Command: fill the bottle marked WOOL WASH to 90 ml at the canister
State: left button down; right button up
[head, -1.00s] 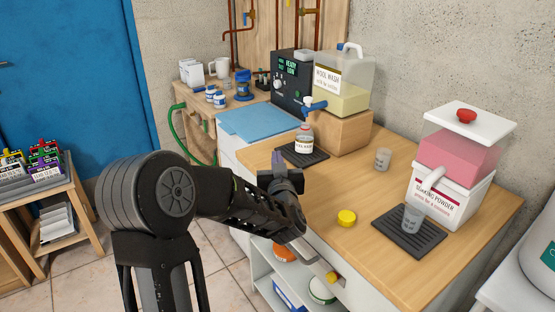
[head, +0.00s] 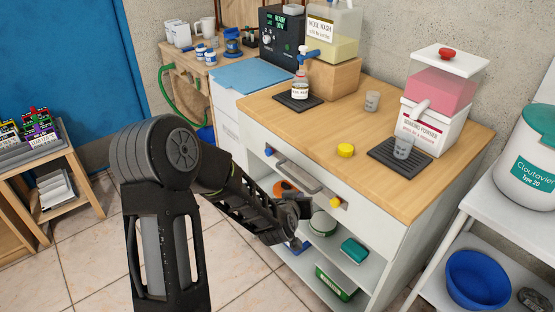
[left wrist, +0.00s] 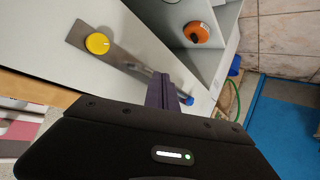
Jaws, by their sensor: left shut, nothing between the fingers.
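The bottle marked WOOL WASH (head: 300,90) stands upright on a dark ribbed mat (head: 297,103), beneath the blue tap (head: 309,54) of the canister. Its liquid level is too small to read. The canister (head: 343,42) holds pale yellow liquid, carries a WOOL WASH label and stands on a wooden block (head: 335,75). My left gripper (head: 302,205) is low in front of the white cabinet, apart from the bottle. In the left wrist view its purple-dark fingers (left wrist: 163,90) are shut and empty, near the cabinet front. My right gripper is not in view.
A yellow cap (head: 346,150) and a grey cup (head: 372,101) stand on the counter. At its right, a pink powder dispenser (head: 437,105) stands by another cup (head: 403,146) on a mat. The cabinet front has a metal handle (head: 298,176) and a yellow knob (head: 335,202).

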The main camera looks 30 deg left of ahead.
pick_arm(q)
jog(key=s+d+f+m+g+h, duration=0.1)
jog(key=s+d+f+g+h, duration=0.1)
jog(key=s+d+f, duration=0.35)
jog(key=s+d+f+m+g+h, duration=0.1)
jog(key=s+d+f+g+h, duration=0.15)
jog(key=d+f, duration=0.55)
jog(key=s+d+f+m+g+h, duration=0.1)
jog(key=s+d+f+g, duration=0.1)
jog(key=s, duration=0.5)
jog(key=s+d+f+g+h, duration=0.1)
jog(key=s+d+f+g, duration=0.1)
jog(key=s+d+f, duration=0.2)
jog(key=s+d+f+m+g+h, duration=0.1)
jog(key=s+d+f+g, duration=0.1)
jog(key=s+d+f, duration=0.2)
jog(key=s+d, duration=0.3)
jog(key=s, duration=0.3)
jog(key=shift+s+m, duration=0.3)
jog(key=shift+s, duration=0.1)
jog(key=shift+d, duration=0.1)
